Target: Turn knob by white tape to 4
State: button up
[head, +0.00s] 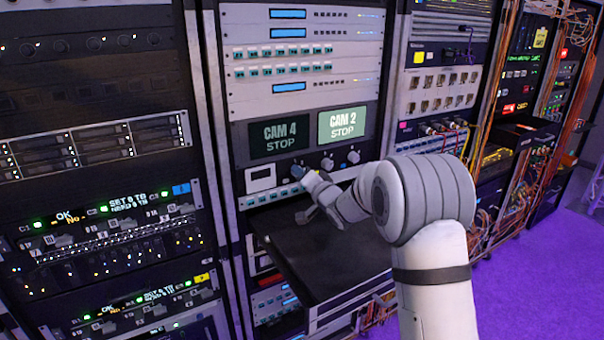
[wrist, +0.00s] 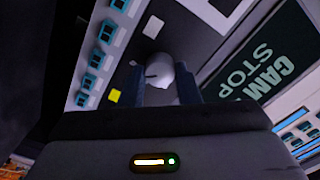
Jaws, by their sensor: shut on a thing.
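In the wrist view a pale grey round knob (wrist: 158,70) with a dark mark sits between the two blue fingers of my gripper (wrist: 164,84), which is shut on it. A small white tape patch (wrist: 153,27) is on the panel above this knob in that view; a yellow patch (wrist: 115,97) is at its lower left. In the head view my gripper (head: 304,173) is at the leftmost of three knobs, hiding most of it. The middle knob (head: 327,164) and right knob (head: 353,157) are free. The scale numbers are not readable.
Above the knobs are a dark CAM 4 STOP screen (head: 279,136) and a bright CAM 2 STOP screen (head: 342,123). A white box (head: 260,178) is left of the knobs. A dark pulled-out shelf (head: 320,255) lies under my gripper. Loose cables (head: 500,200) hang at right.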

jog(key=shift+f+m, duration=0.25)
jog(key=shift+m, duration=0.35)
jog(key=shift+s, duration=0.1)
jog(key=o, duration=1)
jog(key=shift+r, duration=0.15)
jog(key=shift+b+v, duration=0.7)
jog(key=shift+v, duration=3.15)
